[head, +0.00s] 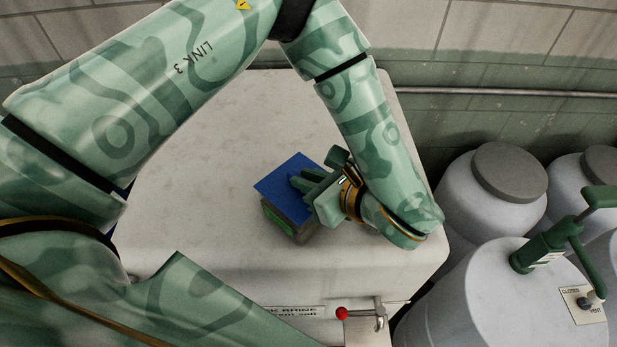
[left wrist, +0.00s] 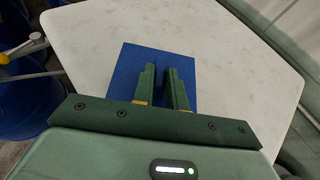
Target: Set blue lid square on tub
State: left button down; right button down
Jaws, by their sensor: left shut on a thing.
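The blue lid (head: 277,182) is a flat square plate over the small grey-brown tub (head: 301,228), which has a green patch (head: 279,220) on its side. My left gripper (head: 299,184) reaches in from the right of the lid and is shut on it near its middle, apparently on a raised grip mostly hidden by the fingers. In the left wrist view the lid (left wrist: 130,72) lies under the fingers (left wrist: 162,70) and hides the tub. I cannot tell whether the lid touches the tub's rim or hovers just above it. My right gripper is not in view.
The tub stands on a pale worktop (head: 200,190) with free room to its left and behind. At the front edge are a label and a red-knobbed lever (head: 342,313). Large pale drums (head: 490,205) with grey lids and a green valve (head: 545,248) stand at the right.

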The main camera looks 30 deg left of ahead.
pick_arm(q)
jog(key=c, duration=1.3)
grip_release()
jog(key=shift+c, duration=0.2)
jog(key=shift+d, duration=0.1)
jog(key=b+v, duration=0.3)
jog(key=v, duration=1.3)
jog(key=shift+s, duration=0.15)
jog(key=shift+d, duration=0.1)
